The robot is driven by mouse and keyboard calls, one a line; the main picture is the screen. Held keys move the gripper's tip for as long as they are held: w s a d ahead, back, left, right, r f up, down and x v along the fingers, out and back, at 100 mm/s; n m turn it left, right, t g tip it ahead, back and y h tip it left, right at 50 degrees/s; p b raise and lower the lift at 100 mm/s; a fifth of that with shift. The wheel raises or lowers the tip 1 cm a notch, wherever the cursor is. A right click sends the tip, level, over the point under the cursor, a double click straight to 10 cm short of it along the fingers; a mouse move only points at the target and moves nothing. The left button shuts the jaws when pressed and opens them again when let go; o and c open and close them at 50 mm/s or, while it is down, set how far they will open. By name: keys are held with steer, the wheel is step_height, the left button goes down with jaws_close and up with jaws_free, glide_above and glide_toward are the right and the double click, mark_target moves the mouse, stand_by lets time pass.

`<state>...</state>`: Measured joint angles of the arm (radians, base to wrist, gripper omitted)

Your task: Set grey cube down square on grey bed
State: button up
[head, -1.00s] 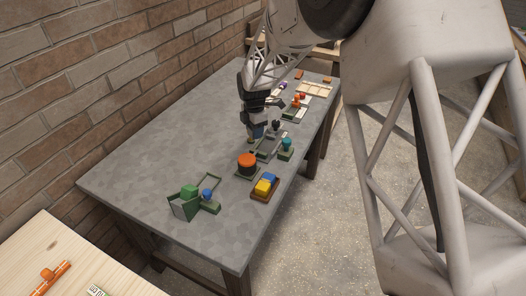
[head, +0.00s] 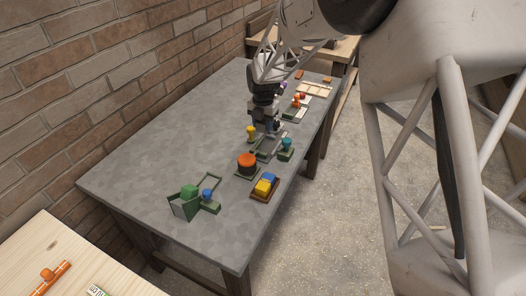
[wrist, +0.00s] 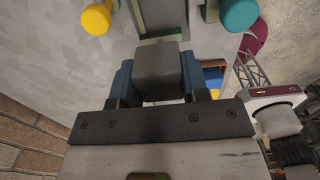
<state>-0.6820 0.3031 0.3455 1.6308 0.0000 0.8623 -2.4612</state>
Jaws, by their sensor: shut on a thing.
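My gripper (wrist: 157,82) is shut on the grey cube (wrist: 157,68), which sits between its two blue fingers in the wrist view. In the head view my gripper (head: 267,124) points down at the far end of a grey frame-like fixture (head: 262,154), which looks like the grey bed. In the wrist view a grey-green part of that fixture (wrist: 162,14) shows just beyond the cube. The cube's underside is hidden, so I cannot tell whether it touches the bed. The cube is not clear in the head view.
A yellow knob (head: 250,130) and a teal knob (head: 286,143) flank the fixture closely. The left of the grey table (head: 150,165) is clear.

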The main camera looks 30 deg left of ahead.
glide_above(263, 145)
steer(key=s+d, duration=0.1)
steer(key=s, duration=0.2)
steer(key=shift+w+d+f, duration=0.1)
steer(key=shift+f, duration=1.5)
steer(key=shift+d+f, duration=0.1)
steer(key=shift+f, duration=1.45)
steer(key=shift+f, duration=1.85)
steer(key=shift+f, duration=0.3)
steer(key=o, duration=0.7)
step_height(263, 145, up, 13)
steer(key=shift+f, duration=0.2)
